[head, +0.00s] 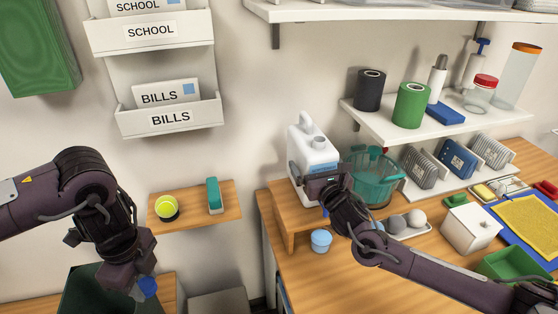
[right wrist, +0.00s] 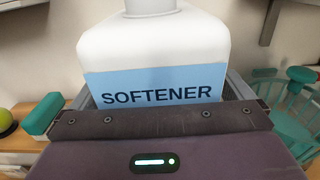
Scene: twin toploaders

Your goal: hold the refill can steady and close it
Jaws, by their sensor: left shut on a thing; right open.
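The refill can (head: 315,150) is a white jug with a handle and a blue label, upright on a small wooden riser. In the right wrist view the can (right wrist: 150,45) reads SOFTENER; its top is cut off. No cap shows on its neck in the head view. My right gripper (head: 318,184) is open at the can's front, with a dark finger on either side of its body; contact is unclear. My left gripper (head: 146,286) points down at lower left, shut on a small blue thing, mostly hidden, possibly a cap.
A light-blue lidded tub (head: 320,240) stands by the riser. A teal basket (head: 375,182) is close right of the can. A dark green bin (head: 85,290) is below my left gripper.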

